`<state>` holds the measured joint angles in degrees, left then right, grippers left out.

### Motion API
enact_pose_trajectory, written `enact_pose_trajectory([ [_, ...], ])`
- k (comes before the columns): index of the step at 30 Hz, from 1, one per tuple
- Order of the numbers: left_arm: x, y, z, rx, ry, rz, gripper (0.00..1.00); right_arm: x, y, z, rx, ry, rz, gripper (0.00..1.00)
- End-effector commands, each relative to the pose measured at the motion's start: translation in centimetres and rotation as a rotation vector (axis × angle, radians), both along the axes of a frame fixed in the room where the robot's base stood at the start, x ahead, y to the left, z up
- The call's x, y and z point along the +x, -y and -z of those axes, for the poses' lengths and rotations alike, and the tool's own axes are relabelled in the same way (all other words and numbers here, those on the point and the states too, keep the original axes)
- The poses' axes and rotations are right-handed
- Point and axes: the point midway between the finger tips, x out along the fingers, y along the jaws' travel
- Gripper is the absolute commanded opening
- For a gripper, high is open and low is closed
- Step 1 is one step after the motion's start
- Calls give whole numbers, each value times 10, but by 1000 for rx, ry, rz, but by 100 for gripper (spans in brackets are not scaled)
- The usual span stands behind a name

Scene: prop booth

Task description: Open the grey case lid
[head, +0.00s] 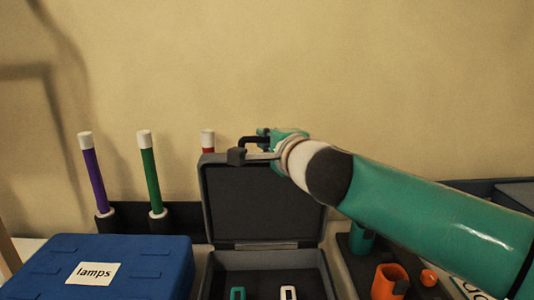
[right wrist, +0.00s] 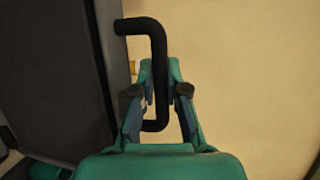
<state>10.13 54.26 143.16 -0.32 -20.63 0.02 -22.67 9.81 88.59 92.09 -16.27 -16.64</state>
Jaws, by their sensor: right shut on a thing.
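The grey case lid (head: 262,200) stands up, roughly upright, at the back of the case, with its dark inside facing me. The open case bottom (head: 268,262) shows below it. A teal piece (head: 237,293) and a white piece (head: 288,292) lie inside. My right gripper (right wrist: 158,92) is shut on the black lid handle (right wrist: 157,45) at the lid's top edge. The lid fills the left side of the right wrist view (right wrist: 65,80). In the head view the gripper's fingers are partly hidden by its own arm. My left gripper is not in view.
A blue case (head: 140,262) labelled "lamps" stands left of the grey case. Purple (head: 92,175), green (head: 150,175) and red (head: 208,148) sticks with white tops stand behind. An orange holder (head: 388,284) sits at the right, under my right arm. A plain wall (head: 330,60) closes the back.

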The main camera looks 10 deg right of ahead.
Motion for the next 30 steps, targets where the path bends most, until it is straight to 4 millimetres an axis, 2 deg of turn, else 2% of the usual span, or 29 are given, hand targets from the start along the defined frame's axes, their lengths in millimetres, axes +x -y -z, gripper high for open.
enact_pose_trajectory([
  [1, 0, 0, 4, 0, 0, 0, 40, -1, -1, 6, -3, -4, 1, 0],
  [10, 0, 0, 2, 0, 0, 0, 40, 0, -1, 4, -3, -4, 1, 0],
  [11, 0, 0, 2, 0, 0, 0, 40, 0, -1, 4, -3, -4, 1, 16],
  [12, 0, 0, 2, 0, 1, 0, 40, 0, -1, 4, -3, -4, 1, 23],
  [13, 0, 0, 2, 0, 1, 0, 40, 0, -1, 4, -3, -4, 1, 25],
  [23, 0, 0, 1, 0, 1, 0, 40, -3, -1, 1, -2, 1, -1, 25],
  [26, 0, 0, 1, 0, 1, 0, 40, -10, 0, 0, -1, 2, -1, 25],
  [30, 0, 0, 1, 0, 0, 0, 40, -30, 3, -2, -1, 3, -3, 25],
])
